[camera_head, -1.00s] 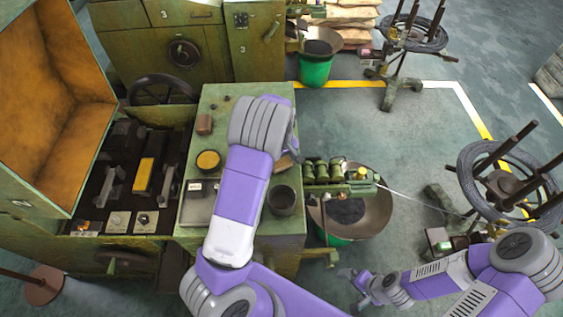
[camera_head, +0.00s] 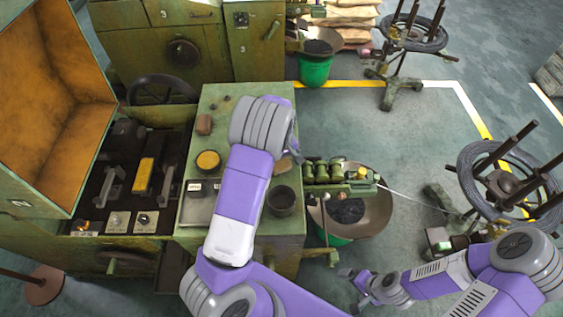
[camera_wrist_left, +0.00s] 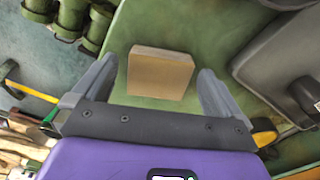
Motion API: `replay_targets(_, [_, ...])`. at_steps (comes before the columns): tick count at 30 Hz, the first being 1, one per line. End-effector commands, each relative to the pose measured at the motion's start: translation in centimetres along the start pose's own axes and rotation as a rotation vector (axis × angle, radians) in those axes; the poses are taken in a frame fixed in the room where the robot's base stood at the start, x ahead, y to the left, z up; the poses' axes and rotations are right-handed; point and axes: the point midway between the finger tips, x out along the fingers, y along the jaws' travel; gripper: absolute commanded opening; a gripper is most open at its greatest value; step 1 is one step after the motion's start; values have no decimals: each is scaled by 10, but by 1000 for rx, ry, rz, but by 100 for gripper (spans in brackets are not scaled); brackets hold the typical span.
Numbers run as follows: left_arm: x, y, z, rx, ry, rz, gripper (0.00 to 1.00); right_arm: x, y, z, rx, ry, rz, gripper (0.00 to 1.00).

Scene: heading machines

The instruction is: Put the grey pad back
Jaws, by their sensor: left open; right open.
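A small square block (camera_wrist_left: 160,73), the only pad-like thing near my left gripper, lies flat on the green machine top. It looks tan to greyish-brown rather than clear grey. In the head view a tan edge of it (camera_head: 284,165) seems to show beside my left wrist; the rest is hidden. My left gripper (camera_wrist_left: 158,90) is open above the top, its fingers on either side of the block, with gaps on both sides. In the head view my left forearm covers most of that gripper. My right gripper (camera_head: 360,285) is open, low over the floor, and holds nothing visible.
The green machine top (camera_head: 235,100) also carries a dark pot (camera_head: 282,200), a yellow-topped round tin (camera_head: 208,161) and a brown block (camera_head: 204,124). Green rollers (camera_head: 322,171) stand at its right edge, above a wide pan (camera_head: 372,215). A wire reel (camera_head: 508,185) stands at right.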

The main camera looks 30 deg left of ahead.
Motion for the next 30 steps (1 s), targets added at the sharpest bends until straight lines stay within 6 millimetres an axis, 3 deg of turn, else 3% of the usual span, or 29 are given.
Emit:
replay_targets(9, [-68, 1, -1, 1, 4, 6, 100, -2, -1, 0, 0, 0, 0, 100])
replay_targets(15, [-101, 1, 0, 1, 2, 4, 100, -3, -1, 0, 0, 0, 0, 100])
replay_targets(21, [-114, 0, 0, -1, 2, 2, 100, -3, -1, 0, 0, 0, 0, 100])
replay_targets(30, [-114, 0, 0, -1, 2, 1, 100, -3, -1, 0, 0, 0, 0, 100])
